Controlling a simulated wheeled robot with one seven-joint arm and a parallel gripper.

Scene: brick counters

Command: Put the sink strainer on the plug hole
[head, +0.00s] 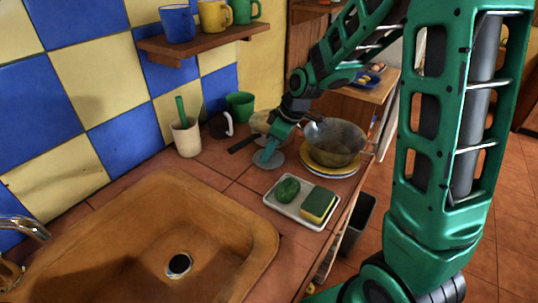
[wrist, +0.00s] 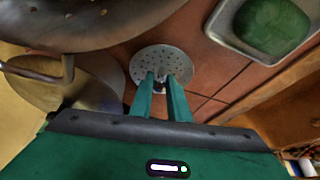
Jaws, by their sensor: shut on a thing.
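The sink strainer (head: 266,160) is a flat grey disc at the back of the counter, beyond the sink. In the wrist view the strainer (wrist: 178,59) shows as a round perforated plate with a small knob. My gripper (head: 271,146) points down onto it. In the wrist view my gripper's green fingers (wrist: 161,84) are shut on the knob, which they partly hide. I cannot tell whether the strainer still touches the tiles. The plug hole (head: 179,265) is a dark opening with a pale rim in the floor of the brown sink (head: 215,222), uncovered.
A colander (head: 334,142) on plates stands right of my gripper. A beige cup (head: 186,138) stands left. A faucet (head: 25,228) is at far left.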

